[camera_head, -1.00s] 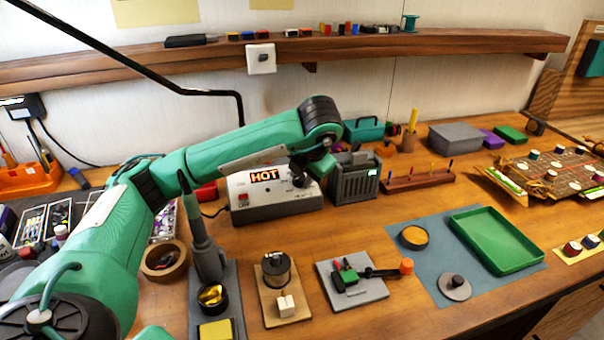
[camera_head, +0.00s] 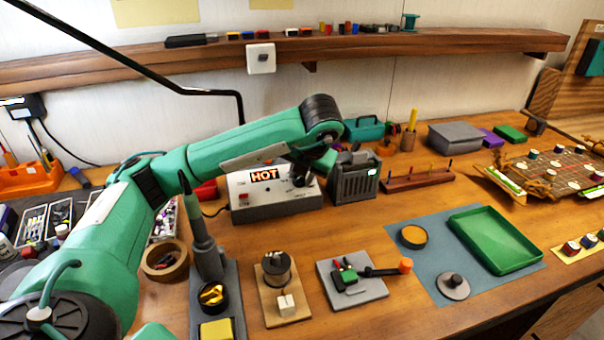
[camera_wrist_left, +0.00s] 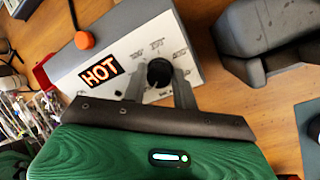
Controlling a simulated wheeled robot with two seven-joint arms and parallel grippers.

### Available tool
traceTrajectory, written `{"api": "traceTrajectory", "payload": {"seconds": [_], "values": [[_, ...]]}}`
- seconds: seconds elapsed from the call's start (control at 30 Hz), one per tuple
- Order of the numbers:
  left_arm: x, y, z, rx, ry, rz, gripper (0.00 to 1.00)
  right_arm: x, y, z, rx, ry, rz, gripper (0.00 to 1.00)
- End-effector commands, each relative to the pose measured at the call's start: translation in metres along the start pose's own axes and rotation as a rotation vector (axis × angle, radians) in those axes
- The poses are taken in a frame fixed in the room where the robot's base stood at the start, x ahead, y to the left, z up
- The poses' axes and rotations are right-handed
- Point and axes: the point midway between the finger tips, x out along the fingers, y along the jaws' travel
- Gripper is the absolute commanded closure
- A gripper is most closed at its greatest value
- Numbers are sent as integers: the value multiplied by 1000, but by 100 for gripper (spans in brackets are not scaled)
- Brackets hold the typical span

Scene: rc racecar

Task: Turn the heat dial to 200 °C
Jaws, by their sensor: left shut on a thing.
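The soldering station (camera_head: 250,200) is a white-topped grey box with a lit "HOT" sign and a red switch, standing at the back middle of the bench. Its black heat dial (camera_wrist_left: 159,73) shows in the left wrist view, with printed marks around it that are too small to read. My left gripper (camera_wrist_left: 157,86) has its two grey fingers on either side of the dial and is shut on it. In the head view, my left gripper (camera_head: 304,175) is at the right part of the box, and the arm partly hides the dial. My right gripper is not in view.
A dark grey slotted box (camera_head: 353,182) stands close to the right of the station. The soldering iron (camera_head: 203,235) stands upright in its holder in front. A wire spool stand (camera_head: 277,272) and a small clamp (camera_head: 350,275) are nearer the front edge.

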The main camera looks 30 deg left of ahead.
Motion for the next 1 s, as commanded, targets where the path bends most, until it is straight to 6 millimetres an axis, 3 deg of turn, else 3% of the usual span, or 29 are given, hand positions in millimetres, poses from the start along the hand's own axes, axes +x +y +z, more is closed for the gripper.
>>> {"api": "traceTrajectory", "payload": {"seconds": [0.07,0.1,0.13,0.57,1.0], "values": [[0,0,0,-1,1,1,94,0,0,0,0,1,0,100],[0,0,0,-1,1,1,66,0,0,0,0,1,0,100],[0,0,0,0,1,1,63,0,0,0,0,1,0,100],[-8,0,1,0,-1,0,63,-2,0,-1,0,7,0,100],[-65,1,1,0,-3,0,63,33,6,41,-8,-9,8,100]]}}
